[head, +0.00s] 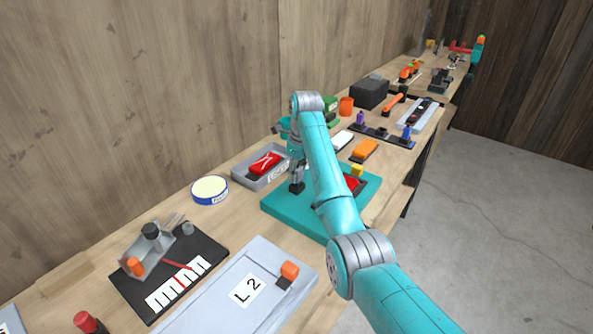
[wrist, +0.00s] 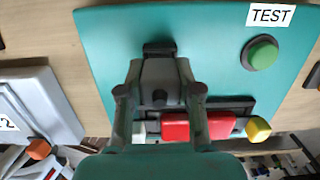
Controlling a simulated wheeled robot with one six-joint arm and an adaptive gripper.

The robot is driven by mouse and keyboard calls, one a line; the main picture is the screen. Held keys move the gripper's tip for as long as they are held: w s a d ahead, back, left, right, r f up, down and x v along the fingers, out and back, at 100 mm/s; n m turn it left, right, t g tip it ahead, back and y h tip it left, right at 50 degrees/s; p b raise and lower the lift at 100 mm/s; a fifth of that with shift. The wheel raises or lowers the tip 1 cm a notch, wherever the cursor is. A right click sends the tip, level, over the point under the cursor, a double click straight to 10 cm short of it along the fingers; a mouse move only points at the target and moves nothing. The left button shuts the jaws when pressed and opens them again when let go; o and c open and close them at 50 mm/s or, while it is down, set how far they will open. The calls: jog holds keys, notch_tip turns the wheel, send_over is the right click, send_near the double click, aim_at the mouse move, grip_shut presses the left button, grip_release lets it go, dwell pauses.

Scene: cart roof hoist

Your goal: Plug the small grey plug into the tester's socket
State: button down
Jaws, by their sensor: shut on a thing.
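The tester is a teal board (head: 284,205), which also shows in the wrist view (wrist: 110,35) with a TEST label. My gripper (wrist: 158,75) is over the board and shut on the small grey plug (wrist: 160,78), one finger on each side. A black block (wrist: 160,47), which looks like the socket, is at the far end of the plug. I cannot tell whether the plug is inside it or just above it. In the head view my gripper (head: 297,176) is above a small dark block on the board, and my arm hides part of the tester.
The board also carries a green button (wrist: 262,53), a red block (wrist: 198,126) in a black frame and a yellow knob (wrist: 258,128). A grey tray (head: 243,176) holding a red thing stands behind. A blue tape roll (head: 210,190) and a grey L2 panel (head: 215,300) are to the left.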

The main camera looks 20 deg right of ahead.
aim_at(298, 167)
jog(key=shift+f, duration=0.8)
jog(key=c, duration=0.7)
grip_release()
jog(key=shift+s+d+r, duration=0.1)
jog(key=shift+s+r, duration=0.05)
jog(key=shift+r, duration=1.05)
jog(key=shift+s+d+r, duration=0.1)
jog(key=shift+r, duration=1.15)
jog(key=shift+s+d+r, duration=0.1)
jog(key=shift+s+r, duration=0.05)
jog(key=shift+r, duration=1.05)
